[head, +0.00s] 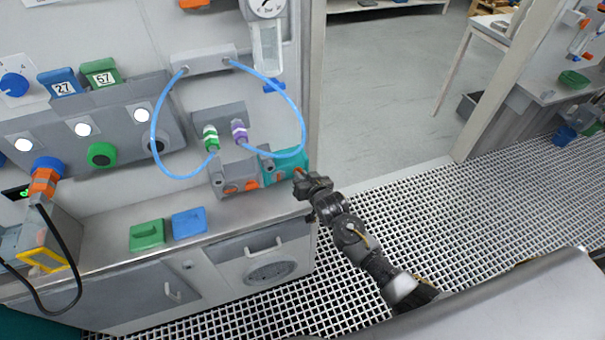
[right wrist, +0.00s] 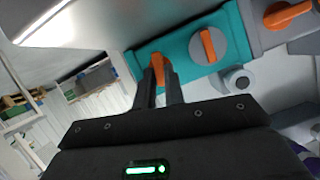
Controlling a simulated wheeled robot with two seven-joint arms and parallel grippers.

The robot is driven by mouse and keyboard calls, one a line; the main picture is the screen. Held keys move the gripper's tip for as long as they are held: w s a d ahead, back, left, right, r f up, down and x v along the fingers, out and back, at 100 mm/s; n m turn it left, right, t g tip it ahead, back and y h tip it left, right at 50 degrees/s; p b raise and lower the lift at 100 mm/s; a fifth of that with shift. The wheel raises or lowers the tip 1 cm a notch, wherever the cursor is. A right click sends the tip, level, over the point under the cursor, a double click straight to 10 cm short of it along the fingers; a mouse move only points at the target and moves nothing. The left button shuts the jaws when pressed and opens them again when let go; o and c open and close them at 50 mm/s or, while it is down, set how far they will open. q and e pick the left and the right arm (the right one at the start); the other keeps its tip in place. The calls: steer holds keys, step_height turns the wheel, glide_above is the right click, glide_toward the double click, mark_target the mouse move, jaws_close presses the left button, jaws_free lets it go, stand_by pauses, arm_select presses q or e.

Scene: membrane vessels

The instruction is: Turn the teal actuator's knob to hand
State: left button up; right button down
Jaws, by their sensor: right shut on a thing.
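The teal actuator (head: 291,160) sits at the right end of the grey valve block on the panel. In the right wrist view the teal body (right wrist: 181,46) carries an orange knob (right wrist: 157,62) and a round grey dial with an orange handle (right wrist: 207,45). My right gripper (head: 303,178) reaches it from the right in the head view. In the right wrist view its two dark fingers (right wrist: 160,82) are shut on the orange knob at the actuator's end and hide part of it. My left gripper is not in view.
Blue tubes (head: 302,110) loop above the valve block (head: 228,180), which has more orange knobs. A green block (head: 147,235) and a blue block (head: 189,222) lie on the counter. A grey panel edge (right wrist: 70,25) is close to the right gripper. Open floor lies to the right.

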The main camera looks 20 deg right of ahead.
steer(key=shift+n+h, duration=0.3)
steer(key=c, duration=1.5)
jaws_free()
steer(key=b+v, duration=0.1)
steer(key=v, duration=0.9)
steer(key=shift+s+r, duration=0.15)
steer(key=shift+s, duration=0.2)
